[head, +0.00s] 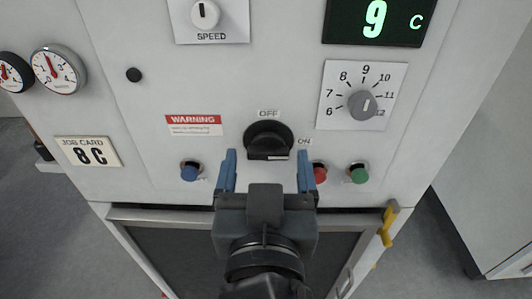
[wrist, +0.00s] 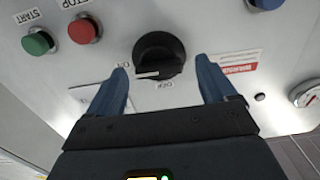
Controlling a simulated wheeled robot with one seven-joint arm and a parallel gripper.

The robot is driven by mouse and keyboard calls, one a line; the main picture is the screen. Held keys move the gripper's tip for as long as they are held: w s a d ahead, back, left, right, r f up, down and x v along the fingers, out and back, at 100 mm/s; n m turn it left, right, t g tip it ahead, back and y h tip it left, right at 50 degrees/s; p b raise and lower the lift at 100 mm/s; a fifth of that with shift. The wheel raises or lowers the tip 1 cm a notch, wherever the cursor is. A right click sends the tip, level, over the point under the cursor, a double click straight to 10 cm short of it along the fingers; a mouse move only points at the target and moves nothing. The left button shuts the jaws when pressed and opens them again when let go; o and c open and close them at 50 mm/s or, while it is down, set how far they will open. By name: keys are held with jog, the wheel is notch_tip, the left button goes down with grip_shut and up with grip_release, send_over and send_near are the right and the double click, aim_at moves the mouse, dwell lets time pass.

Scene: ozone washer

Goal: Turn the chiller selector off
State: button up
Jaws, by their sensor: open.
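The chiller selector (head: 268,137) is a black rotary knob on the white panel, with an OFF label (head: 268,114) above it and an ON label (head: 304,141) to its right. Its bar handle lies roughly level, and its white mark is toward the right, on the ON side. My gripper (head: 266,151) is open in front of the selector, one blue finger to each side. In the wrist view the selector (wrist: 158,52) shows upside down between the open fingertips (wrist: 162,64). No contact is visible, and the remaining gap is hard to judge.
A blue button (head: 190,172) sits left of my gripper. Red (head: 320,172) and green (head: 359,174) buttons sit close to its right finger. A numbered dial (head: 362,105) and a display reading 9 C (head: 376,20) are at upper right. A warning label (head: 193,124) is at left.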

jog(key=shift+w+d, duration=0.1)
jog(key=shift+w, duration=0.6)
jog(key=c, duration=1.1)
